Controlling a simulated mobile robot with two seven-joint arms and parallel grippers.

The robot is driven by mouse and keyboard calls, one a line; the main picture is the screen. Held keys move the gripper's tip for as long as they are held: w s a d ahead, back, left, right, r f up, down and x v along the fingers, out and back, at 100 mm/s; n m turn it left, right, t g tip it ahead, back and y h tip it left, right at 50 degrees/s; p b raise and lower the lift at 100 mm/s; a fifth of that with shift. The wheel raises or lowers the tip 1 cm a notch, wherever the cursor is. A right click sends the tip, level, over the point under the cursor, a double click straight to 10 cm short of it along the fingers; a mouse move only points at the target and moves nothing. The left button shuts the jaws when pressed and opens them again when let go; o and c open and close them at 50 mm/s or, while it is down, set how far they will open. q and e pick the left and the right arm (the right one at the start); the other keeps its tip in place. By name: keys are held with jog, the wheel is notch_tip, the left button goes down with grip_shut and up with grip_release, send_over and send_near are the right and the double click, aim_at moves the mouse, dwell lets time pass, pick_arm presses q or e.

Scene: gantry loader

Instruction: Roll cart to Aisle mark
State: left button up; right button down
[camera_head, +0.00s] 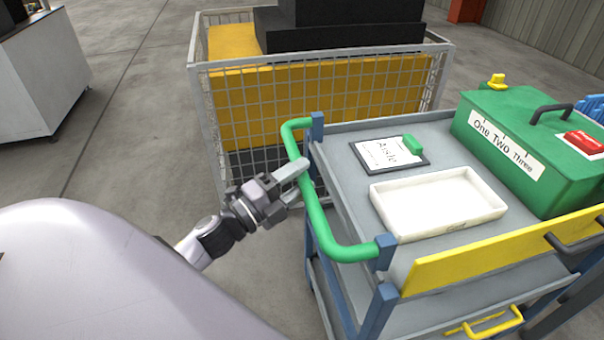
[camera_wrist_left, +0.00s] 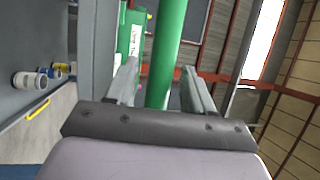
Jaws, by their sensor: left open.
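The cart (camera_head: 345,195) stands at the right in the head view, with blue posts, a grey top and a green push handle (camera_head: 318,215) on its left end. My left gripper (camera_head: 300,180) is at the handle's upright stretch. In the left wrist view, the green handle (camera_wrist_left: 167,50) runs between the two open fingers (camera_wrist_left: 160,85). I cannot tell whether either finger touches it. My right gripper is not in view.
A wire mesh cage (camera_head: 225,115) with yellow panels and black blocks stands close behind the cart. On the cart are a white tray (camera_head: 437,204) and a green box (camera_head: 500,150) with a red button. A grey cabinet (camera_head: 40,80) stands far left. Floor between cabinet and cage is clear.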

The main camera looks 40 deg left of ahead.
pick_arm(q)
jog(key=shift+w+d+r, duration=0.1)
jog(key=shift+w+d, duration=0.05)
jog(key=shift+w, duration=0.3)
grip_shut()
